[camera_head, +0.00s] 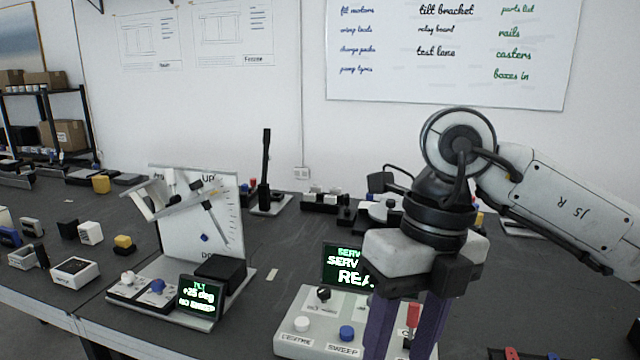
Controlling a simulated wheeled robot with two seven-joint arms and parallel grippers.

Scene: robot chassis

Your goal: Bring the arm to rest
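My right arm (560,195) comes in from the right. Its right gripper (408,335) points down over a light control box (300,347), and its two purple fingers stand apart. A red lever (413,315) shows between the fingers; I cannot tell whether they touch it. The box has a black knob (323,294), a white button (302,324) and a blue button (347,333) near the label "SWEEP". Its screen (341,258) is partly hidden by my gripper and shows "SERV" and "REA". My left gripper is not in view.
Left of the box stands a tilt rig with a white scale board (228,180), a tilted bracket (165,195) and a small screen (201,296) reading about "+25 deg". A black upright post (266,170) stands behind. Small parts crowd the left table; bare tabletop (272,298) lies between rig and box.

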